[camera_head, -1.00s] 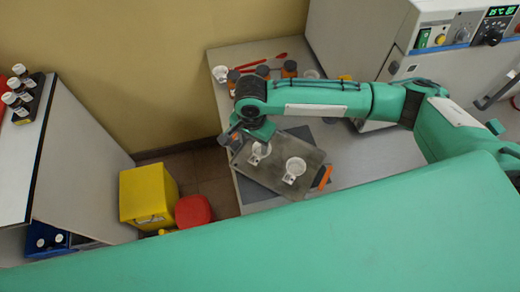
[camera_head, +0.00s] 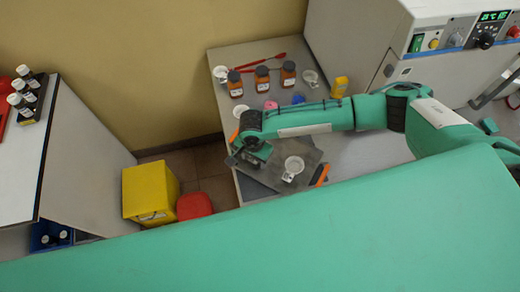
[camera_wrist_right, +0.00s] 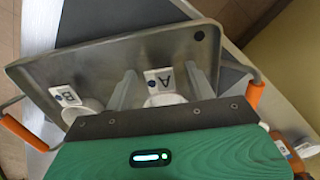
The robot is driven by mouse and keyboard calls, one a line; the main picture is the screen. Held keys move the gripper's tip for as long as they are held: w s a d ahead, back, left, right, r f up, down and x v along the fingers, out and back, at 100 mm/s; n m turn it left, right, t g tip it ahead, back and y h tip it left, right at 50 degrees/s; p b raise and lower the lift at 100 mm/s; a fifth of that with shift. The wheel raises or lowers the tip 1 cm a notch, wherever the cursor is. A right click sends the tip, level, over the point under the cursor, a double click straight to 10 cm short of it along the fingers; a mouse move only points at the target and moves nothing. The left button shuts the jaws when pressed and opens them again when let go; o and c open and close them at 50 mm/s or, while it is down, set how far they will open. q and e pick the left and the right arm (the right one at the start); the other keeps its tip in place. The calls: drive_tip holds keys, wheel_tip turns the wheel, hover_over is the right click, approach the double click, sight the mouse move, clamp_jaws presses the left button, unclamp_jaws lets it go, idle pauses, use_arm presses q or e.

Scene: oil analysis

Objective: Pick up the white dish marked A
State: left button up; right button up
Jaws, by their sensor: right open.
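The white dish marked A (camera_wrist_right: 160,78) lies on a grey metal tray (camera_wrist_right: 100,55) in the right wrist view. Its tab shows between my right gripper's two fingers (camera_wrist_right: 163,88), and the palm hides part of its bowl. The fingers are apart, and I cannot tell how far above the tray they are. In the head view my right gripper (camera_head: 247,160) is over the tray's left part and hides dish A. A second white dish, marked B (camera_wrist_right: 68,95), lies to the left in the wrist view; it is in the open in the head view (camera_head: 293,168). My left gripper is out of view.
The tray has orange handles (camera_head: 322,175). Brown bottles (camera_head: 262,80), white cups (camera_head: 220,74), a red tool (camera_head: 262,62) and a yellow item (camera_head: 341,87) stand behind my right arm. A large instrument (camera_head: 440,40) is at the right.

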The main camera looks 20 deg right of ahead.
drive_tip(key=c, duration=1.1)
drive_tip(key=shift+o, duration=0.2)
drive_tip(key=shift+r, duration=0.1)
